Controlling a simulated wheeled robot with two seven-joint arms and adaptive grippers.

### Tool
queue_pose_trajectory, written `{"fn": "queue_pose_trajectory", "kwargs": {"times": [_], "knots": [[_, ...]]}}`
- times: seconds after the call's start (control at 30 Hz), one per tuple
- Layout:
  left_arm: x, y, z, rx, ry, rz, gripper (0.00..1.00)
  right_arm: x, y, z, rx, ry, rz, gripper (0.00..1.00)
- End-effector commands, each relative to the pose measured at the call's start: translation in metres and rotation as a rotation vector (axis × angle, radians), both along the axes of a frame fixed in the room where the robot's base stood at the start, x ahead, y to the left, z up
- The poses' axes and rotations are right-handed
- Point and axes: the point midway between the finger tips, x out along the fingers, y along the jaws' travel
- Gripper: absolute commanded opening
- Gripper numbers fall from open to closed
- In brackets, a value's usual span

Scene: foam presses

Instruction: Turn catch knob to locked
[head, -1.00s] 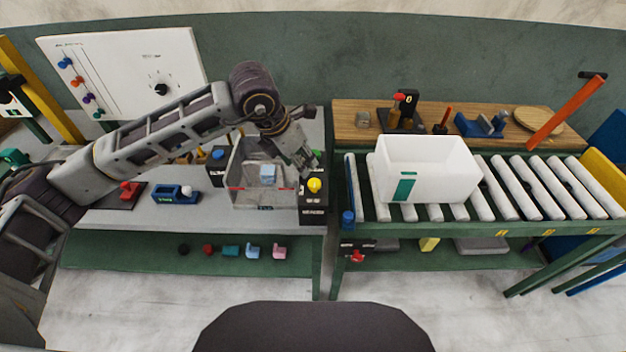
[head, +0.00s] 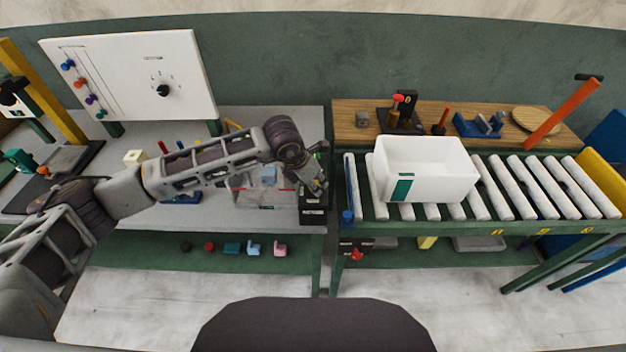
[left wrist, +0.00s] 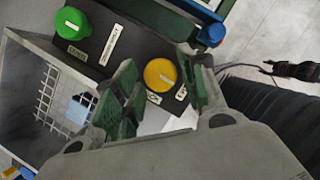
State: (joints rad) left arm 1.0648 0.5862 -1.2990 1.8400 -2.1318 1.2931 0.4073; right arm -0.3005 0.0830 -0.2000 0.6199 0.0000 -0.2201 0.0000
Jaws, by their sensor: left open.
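A yellow knob (left wrist: 160,75) and a green knob (left wrist: 72,23) sit on a dark control box (left wrist: 120,52) in the left wrist view. Small labels lie beside each knob; I cannot read them surely, so I cannot tell which is the catch knob by name. My left gripper (left wrist: 164,88) is open, its fingers on either side of the yellow knob. I cannot tell whether they touch it. In the head view my left gripper (head: 317,183) is over the control box (head: 313,214) at the bench's right end and hides the yellow knob. My right gripper is not in view.
A clear-walled bin (left wrist: 28,95) with a mesh and a blue block (left wrist: 78,113) stands beside the control box. A roller conveyor (head: 500,190) carrying a white tote (head: 440,180) is to the right.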

Motion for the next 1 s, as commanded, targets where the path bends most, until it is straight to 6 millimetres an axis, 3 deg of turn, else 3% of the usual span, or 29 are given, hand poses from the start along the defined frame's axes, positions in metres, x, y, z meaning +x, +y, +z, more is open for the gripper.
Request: {"fn": "queue_pose_trajectory", "kwargs": {"times": [0.4, 0.67, 1.0], "knots": [[0.0015, -0.0013, -0.0059, 0.0, 0.0, 0.0, 0.41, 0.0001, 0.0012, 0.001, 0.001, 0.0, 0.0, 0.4], [0.0015, -0.0013, -0.0056, 0.0, 0.0, 0.0, 0.09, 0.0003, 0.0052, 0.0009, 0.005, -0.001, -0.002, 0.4], [0.002, -0.0011, -0.0058, 0.0, -0.001, -0.014, 0.09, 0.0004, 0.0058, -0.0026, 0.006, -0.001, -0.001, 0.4]]}}
